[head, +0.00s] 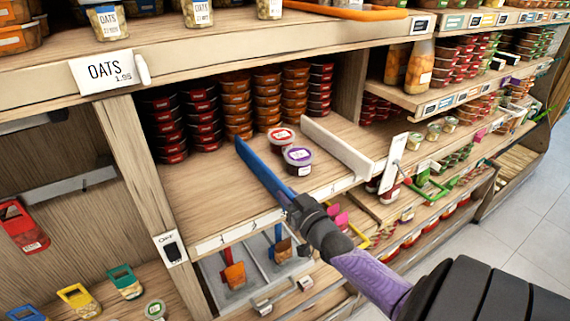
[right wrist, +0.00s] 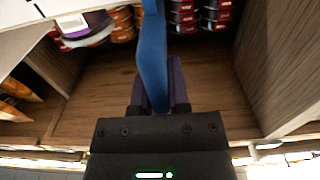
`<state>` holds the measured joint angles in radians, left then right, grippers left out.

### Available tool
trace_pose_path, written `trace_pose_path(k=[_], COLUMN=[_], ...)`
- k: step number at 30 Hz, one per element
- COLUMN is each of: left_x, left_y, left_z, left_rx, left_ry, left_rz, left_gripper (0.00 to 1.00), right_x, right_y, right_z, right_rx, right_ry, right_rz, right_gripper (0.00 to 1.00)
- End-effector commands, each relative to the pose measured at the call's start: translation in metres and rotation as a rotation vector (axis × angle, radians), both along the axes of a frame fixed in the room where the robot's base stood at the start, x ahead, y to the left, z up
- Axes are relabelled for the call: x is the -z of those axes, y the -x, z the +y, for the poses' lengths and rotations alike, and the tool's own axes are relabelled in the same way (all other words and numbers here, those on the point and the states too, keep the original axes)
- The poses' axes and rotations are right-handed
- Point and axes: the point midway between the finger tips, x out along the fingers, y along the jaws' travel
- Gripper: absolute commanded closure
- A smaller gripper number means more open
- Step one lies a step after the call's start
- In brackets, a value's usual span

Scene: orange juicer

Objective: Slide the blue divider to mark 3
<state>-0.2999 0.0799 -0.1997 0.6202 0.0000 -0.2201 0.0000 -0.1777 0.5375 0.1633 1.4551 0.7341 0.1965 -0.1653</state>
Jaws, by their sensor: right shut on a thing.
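The blue divider (head: 262,170) stands on the middle shelf, running from the back to the front edge, just left of two small tubs. Its front end is at my right gripper (head: 293,207), which is shut on it. In the right wrist view, the divider (right wrist: 152,55) rises between the purple fingers of the gripper (right wrist: 160,95). A number strip (head: 240,232) runs along the shelf's front edge. The gripper covers part of it near the divider, and its numerals are too small to read surely. My left gripper is not in view.
A red-lidded tub (head: 281,138) and a purple-lidded tub (head: 298,160) stand right of the divider. A cream divider (head: 337,147) stands farther right. Stacked tubs (head: 237,105) line the back. The shelf (head: 200,195) left of the divider is clear. Bins with scoops (head: 235,274) sit below.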

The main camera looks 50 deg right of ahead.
Motion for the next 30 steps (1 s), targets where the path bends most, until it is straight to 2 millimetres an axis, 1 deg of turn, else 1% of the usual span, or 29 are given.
trace_pose_path(k=[2, 3, 5, 6, 8, 17, 20, 27, 30], left_x=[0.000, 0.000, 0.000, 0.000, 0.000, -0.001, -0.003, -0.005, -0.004], left_y=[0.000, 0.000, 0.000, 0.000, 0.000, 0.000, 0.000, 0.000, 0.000], left_z=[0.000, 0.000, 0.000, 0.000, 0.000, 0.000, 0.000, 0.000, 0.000], left_rx=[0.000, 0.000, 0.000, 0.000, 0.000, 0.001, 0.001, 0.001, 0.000], left_ry=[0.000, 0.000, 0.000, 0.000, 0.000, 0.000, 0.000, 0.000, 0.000], left_rz=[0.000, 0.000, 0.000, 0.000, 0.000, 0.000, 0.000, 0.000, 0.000], left_gripper=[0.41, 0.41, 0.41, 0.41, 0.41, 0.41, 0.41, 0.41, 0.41], right_x=[0.000, 0.000, 0.000, 0.000, 0.000, 0.000, 0.001, 0.001, 0.002], right_y=[0.000, 0.000, 0.000, 0.000, 0.000, 0.002, 0.015, 0.068, 0.085], right_z=[0.000, 0.000, 0.000, 0.000, 0.000, 0.001, 0.004, 0.017, 0.021], right_rx=[0.000, 0.000, 0.000, 0.000, 0.000, 0.000, 0.000, 0.000, 0.000], right_ry=[0.000, 0.000, 0.000, 0.000, 0.000, 0.000, -0.002, -0.001, -0.001], right_rz=[0.002, 0.002, 0.002, 0.002, 0.002, 0.002, 0.004, 0.005, 0.004], right_gripper=[1.00, 0.77, 0.65, 0.56, 0.44, 0.44, 0.44, 0.44, 0.44])
